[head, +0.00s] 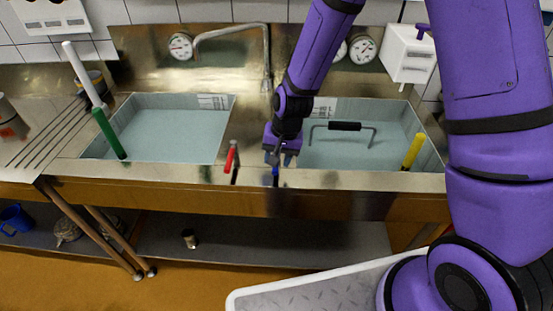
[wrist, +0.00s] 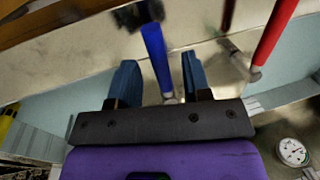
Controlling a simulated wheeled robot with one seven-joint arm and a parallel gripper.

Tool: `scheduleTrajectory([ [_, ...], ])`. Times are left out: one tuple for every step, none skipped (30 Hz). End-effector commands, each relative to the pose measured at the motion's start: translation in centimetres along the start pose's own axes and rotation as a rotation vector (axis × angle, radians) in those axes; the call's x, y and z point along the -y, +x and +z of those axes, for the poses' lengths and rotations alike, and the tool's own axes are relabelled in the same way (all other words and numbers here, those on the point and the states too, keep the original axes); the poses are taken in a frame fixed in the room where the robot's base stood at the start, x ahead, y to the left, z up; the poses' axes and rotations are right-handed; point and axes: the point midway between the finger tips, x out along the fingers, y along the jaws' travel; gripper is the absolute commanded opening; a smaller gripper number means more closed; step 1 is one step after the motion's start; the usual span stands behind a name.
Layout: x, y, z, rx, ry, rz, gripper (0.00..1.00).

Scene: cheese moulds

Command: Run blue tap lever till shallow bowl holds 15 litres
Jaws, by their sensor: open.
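The blue tap lever (wrist: 154,45) stands between the two fingers of my gripper (wrist: 160,75) in the wrist view, with a gap on each side. In the head view only a little of the blue lever (head: 275,171) shows below my gripper (head: 278,160), at the sink's front edge between the basins. My gripper is open and empty. The left basin (head: 165,140) and the right basin (head: 345,152) both look pale blue inside; I cannot tell which is the shallow bowl or how much water either holds. The spout (head: 230,28) points left, and no stream is visible.
A red lever (head: 231,157) stands just left of the blue one. A black-handled frame (head: 345,126) crosses the right basin. Dials (head: 180,46) (head: 362,50) are on the back wall.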

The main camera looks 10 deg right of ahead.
Motion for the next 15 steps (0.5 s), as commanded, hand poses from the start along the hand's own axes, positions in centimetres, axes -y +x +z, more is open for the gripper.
scheduleTrajectory([
  [0.0,-0.8,-0.1,-0.004,0.0,-0.002,0.44],
  [0.0,-1.2,-0.1,-0.004,0.0,-0.002,0.44],
  [0.0,-1.9,-0.1,-0.005,0.0,-0.002,0.44],
  [0.0,-2.4,-0.1,-0.006,0.001,-0.002,0.44],
  [0.0,-2.9,-0.1,-0.006,0.001,-0.002,0.44],
  [0.0,-3.6,-0.1,-0.006,0.001,-0.003,0.44],
  [0.0,-4.1,-0.1,-0.006,0.001,-0.003,0.44],
  [0.0,-4.7,-0.1,-0.006,0.001,-0.003,0.44],
  [0.1,-5.3,-0.1,-0.006,0.001,-0.003,0.44],
  [0.1,-5.8,-0.1,-0.005,0.0,-0.003,0.44],
  [0.1,-6.3,-0.1,-0.006,0.0,-0.003,0.44],
  [0.1,-6.8,-0.1,-0.005,0.0,-0.002,0.44],
  [0.1,-7.3,-0.1,-0.005,0.0,-0.002,0.44],
  [0.1,-7.6,-0.1,-0.005,0.0,-0.002,0.44],
  [0.1,-8.1,-0.1,-0.004,0.0,-0.002,0.44],
])
